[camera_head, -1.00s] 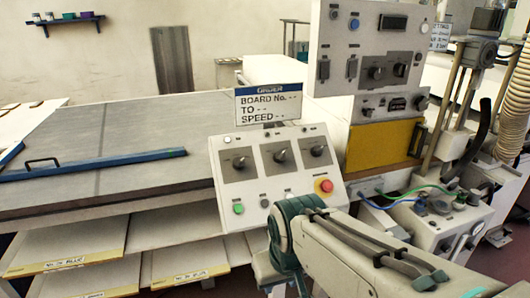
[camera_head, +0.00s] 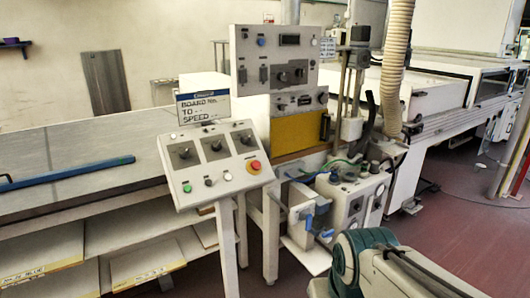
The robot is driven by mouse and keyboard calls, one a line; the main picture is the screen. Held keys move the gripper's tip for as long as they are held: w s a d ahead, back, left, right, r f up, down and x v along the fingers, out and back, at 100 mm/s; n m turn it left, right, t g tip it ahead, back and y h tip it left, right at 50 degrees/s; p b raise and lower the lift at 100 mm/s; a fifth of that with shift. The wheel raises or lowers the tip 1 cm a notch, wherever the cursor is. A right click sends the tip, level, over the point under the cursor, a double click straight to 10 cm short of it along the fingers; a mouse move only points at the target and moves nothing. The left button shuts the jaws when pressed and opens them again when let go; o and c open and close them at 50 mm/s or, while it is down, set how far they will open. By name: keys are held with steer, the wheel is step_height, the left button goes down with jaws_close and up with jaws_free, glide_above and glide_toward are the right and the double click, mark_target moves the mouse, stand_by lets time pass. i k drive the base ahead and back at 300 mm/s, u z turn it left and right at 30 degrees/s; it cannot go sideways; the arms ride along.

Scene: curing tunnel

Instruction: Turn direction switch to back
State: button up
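A tilted grey control panel (camera_head: 214,163) stands on legs left of centre. It has three black rotary switches in a row: a left one (camera_head: 184,153), a middle one (camera_head: 216,145) and a right one (camera_head: 244,138). An upright cabinet (camera_head: 277,45) behind it carries more rotary knobs (camera_head: 291,75). The labels are too small to read, so I cannot tell which switch is the direction switch or how it is set. Part of my arm shows at the bottom right, in front of the machine and apart from the panel. My gripper is out of view.
A red button (camera_head: 254,166) and a green button (camera_head: 187,188) sit low on the panel. A sign (camera_head: 203,107) stands above it. A long table with a blue bar (camera_head: 70,173) lies left. A box with cables (camera_head: 351,195) stands right of the panel. Red floor (camera_head: 450,225) is open at right.

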mark_target(216, 146)
steer(key=z, duration=0.9)
steer(key=i, duration=1.15)
steer(key=u, duration=1)
steer(key=i, duration=0.8)
steer(key=u, duration=0.9)
